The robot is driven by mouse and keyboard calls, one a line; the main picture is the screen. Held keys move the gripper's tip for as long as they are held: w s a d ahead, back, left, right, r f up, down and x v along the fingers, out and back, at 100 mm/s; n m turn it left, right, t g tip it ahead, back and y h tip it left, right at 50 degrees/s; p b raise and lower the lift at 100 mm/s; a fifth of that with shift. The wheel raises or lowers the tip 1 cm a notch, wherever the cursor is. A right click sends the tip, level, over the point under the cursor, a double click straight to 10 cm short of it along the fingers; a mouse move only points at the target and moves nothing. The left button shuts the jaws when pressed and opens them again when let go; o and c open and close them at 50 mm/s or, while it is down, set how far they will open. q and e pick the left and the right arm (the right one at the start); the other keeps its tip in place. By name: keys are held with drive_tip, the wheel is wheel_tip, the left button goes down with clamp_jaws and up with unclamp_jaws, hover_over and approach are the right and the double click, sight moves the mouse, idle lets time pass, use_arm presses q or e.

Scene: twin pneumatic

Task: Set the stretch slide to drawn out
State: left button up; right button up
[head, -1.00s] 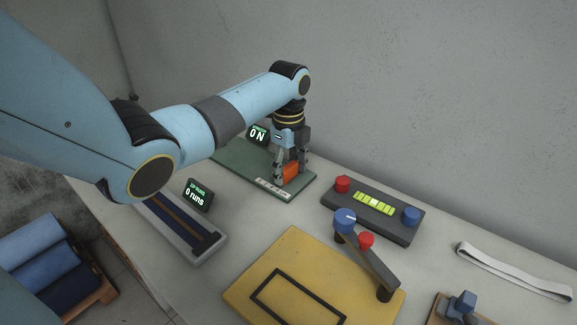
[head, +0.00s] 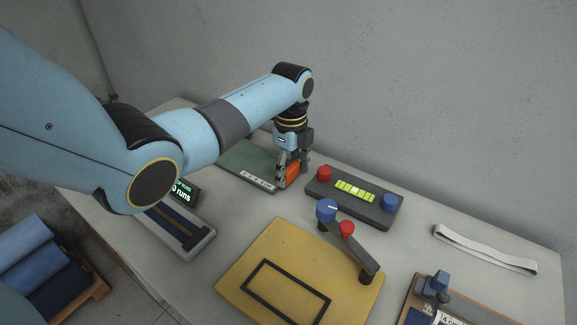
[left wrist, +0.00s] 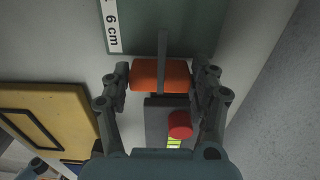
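The green stretch board (head: 245,160) lies at the back of the table, with a printed scale along its front edge. "6 cm" is readable on it in the left wrist view (left wrist: 112,28). The orange slide block (head: 293,174) is at the board's right end. In the left wrist view, the block (left wrist: 160,75) lies just past the board's edge, with a thin grey bar crossing from board to block. My left gripper (head: 291,168) is shut on the block, one finger on each side (left wrist: 161,80). The board's readout is hidden behind my arm.
A dark panel (head: 325,192) with a red knob, a blue knob and a lit bar stands close to the block's right. A yellow board (head: 250,262) with a lever lies in front. A white strap (head: 485,248) lies at right. A runs counter (head: 184,190) stands left.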

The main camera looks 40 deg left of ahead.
sight(290, 167)
use_arm(q)
drive_tip(key=o, duration=0.3)
use_arm(e)
drive_tip(key=shift+d, duration=0.1)
use_arm(q)
drive_tip(key=shift+r, duration=0.1)
use_arm(e)
drive_tip(key=shift+d, duration=0.2)
use_arm(q)
wheel_tip(290, 167, up, 12)
use_arm(e)
drive_tip(key=shift+a, duration=0.2)
idle(0.4)
